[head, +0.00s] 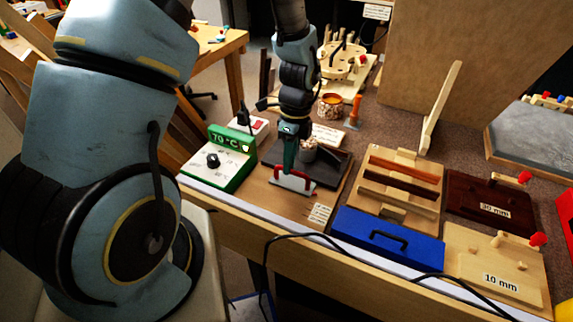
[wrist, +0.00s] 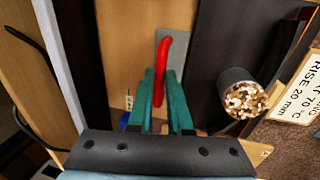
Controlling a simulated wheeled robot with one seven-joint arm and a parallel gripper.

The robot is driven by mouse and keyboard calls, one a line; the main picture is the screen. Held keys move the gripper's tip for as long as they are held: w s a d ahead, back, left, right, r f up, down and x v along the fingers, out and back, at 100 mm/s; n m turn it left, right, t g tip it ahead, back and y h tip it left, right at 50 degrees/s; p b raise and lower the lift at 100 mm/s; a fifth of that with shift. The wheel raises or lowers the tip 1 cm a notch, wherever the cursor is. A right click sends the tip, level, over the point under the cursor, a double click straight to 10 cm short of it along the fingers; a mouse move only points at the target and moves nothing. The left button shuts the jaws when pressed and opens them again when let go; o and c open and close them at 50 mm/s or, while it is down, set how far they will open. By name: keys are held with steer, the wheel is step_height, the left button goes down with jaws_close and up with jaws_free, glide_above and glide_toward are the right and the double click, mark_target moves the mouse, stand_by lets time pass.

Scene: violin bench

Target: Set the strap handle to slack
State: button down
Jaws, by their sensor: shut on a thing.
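The strap handle appears to be the red handle (head: 278,173) on a pale plate (head: 296,185) at the near edge of the bench. My gripper (head: 290,170) reaches down onto it from above, partly hiding it. In the wrist view the red handle (wrist: 164,50) runs between the two green fingers of my gripper (wrist: 162,80), which are shut on it. The grey plate (wrist: 174,62) shows beside and beneath it. I cannot read a slack or tight marking.
A green-and-white dial box (head: 225,160) reading 70 °C stands left of my gripper. A dark plate (head: 335,167) lies behind, with a cup of pellets (wrist: 244,98). A blue case (head: 375,241), a slatted wooden frame (head: 434,163) and blocks marked 30 mm (head: 470,205) and 10 mm (head: 480,262) stand right.

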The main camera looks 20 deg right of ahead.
steer(key=shift+w+d+r, duration=0.1)
steer(key=shift+w+d, duration=0.1)
steer(key=shift+w, duration=0.05)
steer(key=c, duration=1.1)
jaws_free()
steer(key=shift+o, duration=1.3)
steer(key=shift+s, duration=0.1)
steer(key=b+v, duration=0.2)
steer(key=v, duration=0.8)
steer(key=shift+r, duration=0.35)
steer(key=shift+a, duration=0.1)
steer(key=a+r+n+t+h, duration=0.1)
steer(key=a+r+n, duration=0.1)
steer(key=a+n, duration=1)
steer(key=a+r+n+t, duration=0.2)
steer(key=a+r+n, duration=0.1)
steer(key=a+n, duration=1)
steer(key=shift+w+n+h, duration=0.2)
steer(key=shift+n+h, duration=0.1)
steer(key=shift+h, duration=0.1)
